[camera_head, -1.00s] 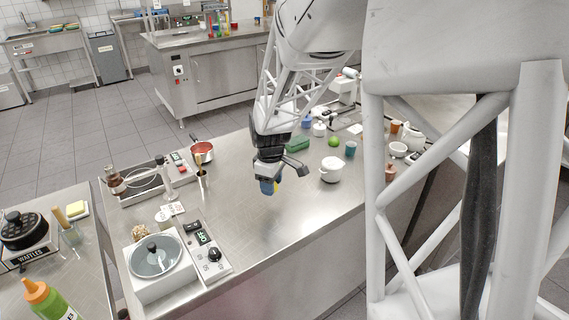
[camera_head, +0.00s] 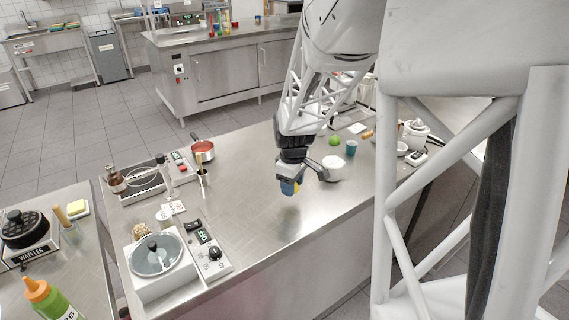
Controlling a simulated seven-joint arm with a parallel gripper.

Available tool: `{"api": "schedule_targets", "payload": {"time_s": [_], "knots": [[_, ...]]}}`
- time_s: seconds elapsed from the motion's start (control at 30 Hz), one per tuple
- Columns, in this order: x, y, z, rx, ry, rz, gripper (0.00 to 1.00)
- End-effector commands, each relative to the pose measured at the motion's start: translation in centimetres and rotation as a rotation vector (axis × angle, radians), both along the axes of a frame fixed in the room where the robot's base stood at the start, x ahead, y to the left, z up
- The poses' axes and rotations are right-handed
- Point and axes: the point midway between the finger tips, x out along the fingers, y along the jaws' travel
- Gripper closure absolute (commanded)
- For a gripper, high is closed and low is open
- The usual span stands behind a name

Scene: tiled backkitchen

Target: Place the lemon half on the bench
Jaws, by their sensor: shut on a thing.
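The fingers hide the rest. The gripper appears to be above the bench top, but the exact gap cannot be told. The bench surface below and to the left of it is bare.
A red saucepan (camera_head: 203,148) and a lidded cooker (camera_head: 157,257) stand to the left.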

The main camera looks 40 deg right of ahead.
Motion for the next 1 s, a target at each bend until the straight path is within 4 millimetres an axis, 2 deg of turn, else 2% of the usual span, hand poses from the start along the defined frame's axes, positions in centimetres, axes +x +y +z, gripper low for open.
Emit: {"api": "schedule_targets", "payload": {"time_s": [0.27,1.0], "knots": [[2.1,-1.0,-0.3,0.000,0.001,0.000,0.75],[11.2,-5.2,-1.2,0.000,0.001,0.000,0.75]]}}
